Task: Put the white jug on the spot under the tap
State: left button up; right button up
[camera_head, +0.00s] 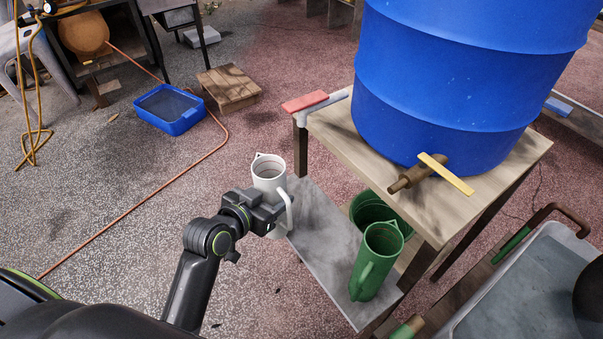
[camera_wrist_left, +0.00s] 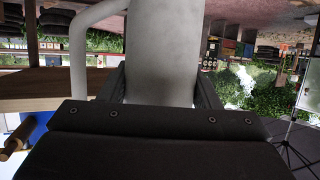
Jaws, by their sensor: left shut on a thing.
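The white jug (camera_head: 268,168) is upright, with its handle to the right, at the far left edge of the grey shelf (camera_head: 325,235). My left gripper (camera_head: 272,210) is shut on the jug's body. The jug's body and handle fill the upper middle of the left wrist view (camera_wrist_left: 163,45). The brown tap (camera_head: 408,178) with a yellow lever sticks out from the blue barrel (camera_head: 450,90). A green jug (camera_head: 374,265) stands on the shelf below the tap. I cannot make out a marked spot. My right gripper is not in view.
The wooden table (camera_head: 435,215) holds the barrel above the shelf. A green bucket (camera_head: 368,207) sits behind the green jug. A grey tub (camera_head: 510,290) is at the lower right. The shelf is clear left of the green jug. A hose (camera_head: 150,195) crosses the floor.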

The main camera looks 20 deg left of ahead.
pick_arm(q)
jog(key=w+d+f, duration=0.1)
jog(key=w+d, duration=0.2)
jog(key=w, duration=0.9)
jog(key=shift+d+f, duration=0.15)
jog(key=shift+f, duration=0.1)
jog(key=shift+f+b, duration=0.2)
jog(key=shift+b, duration=0.1)
jog(key=o, duration=1)
